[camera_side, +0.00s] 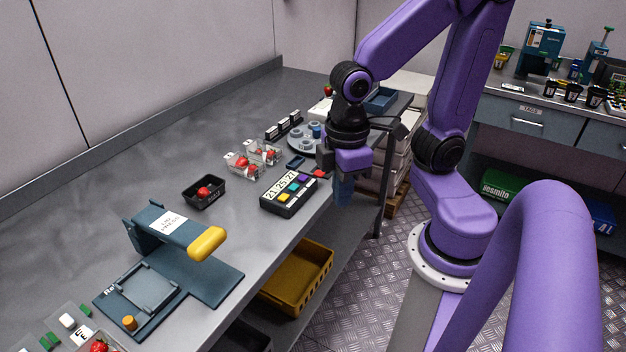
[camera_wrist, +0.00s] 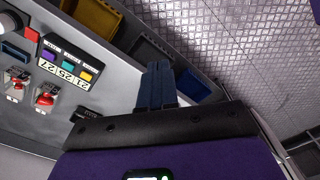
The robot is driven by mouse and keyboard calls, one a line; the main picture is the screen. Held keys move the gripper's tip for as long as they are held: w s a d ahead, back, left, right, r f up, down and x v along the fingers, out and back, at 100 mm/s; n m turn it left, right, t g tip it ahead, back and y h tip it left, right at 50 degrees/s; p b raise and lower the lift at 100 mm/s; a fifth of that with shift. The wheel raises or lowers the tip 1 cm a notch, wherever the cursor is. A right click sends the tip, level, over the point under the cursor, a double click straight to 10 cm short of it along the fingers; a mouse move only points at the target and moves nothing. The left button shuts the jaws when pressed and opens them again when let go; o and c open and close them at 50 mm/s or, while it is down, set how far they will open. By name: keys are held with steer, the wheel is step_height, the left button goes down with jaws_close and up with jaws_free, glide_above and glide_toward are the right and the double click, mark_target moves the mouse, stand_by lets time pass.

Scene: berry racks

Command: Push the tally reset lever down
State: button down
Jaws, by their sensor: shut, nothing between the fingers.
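The tally counter (camera_side: 288,193) is a black box near the bench's front edge. It has a white number strip and coloured buttons, and it also shows upper left in the wrist view (camera_wrist: 70,60). A small red part at its far end (camera_side: 320,173), also in the wrist view (camera_wrist: 32,35), looks like the reset lever; its tilt is too small to tell. My gripper (camera_side: 343,192) points down just right of the counter, around the bench edge, apart from the lever. Its blue fingers (camera_wrist: 160,85) are shut and empty.
Clear punnets with strawberries (camera_side: 243,164) and a black tray with a berry (camera_side: 204,191) lie left of the counter. A round grey carousel (camera_side: 304,139) stands behind. A blue press with a yellow handle (camera_side: 207,243) stands nearer the camera. A yellow bin (camera_side: 298,277) is below the bench.

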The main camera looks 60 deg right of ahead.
steer(key=w+d+m, duration=0.2)
steer(key=w+m, duration=0.1)
steer(key=w, duration=0.3)
steer(key=m+g, duration=0.1)
steer(key=m, duration=1)
glide_toward(318, 172)
steer(key=shift+w+d+r, duration=0.15)
steer(key=shift+r, duration=0.1)
steer(key=shift+s+f, duration=0.2)
steer(key=shift+f, duration=1.5)
steer(key=shift+s+f, duration=0.2)
steer(key=shift+f, duration=1.55)
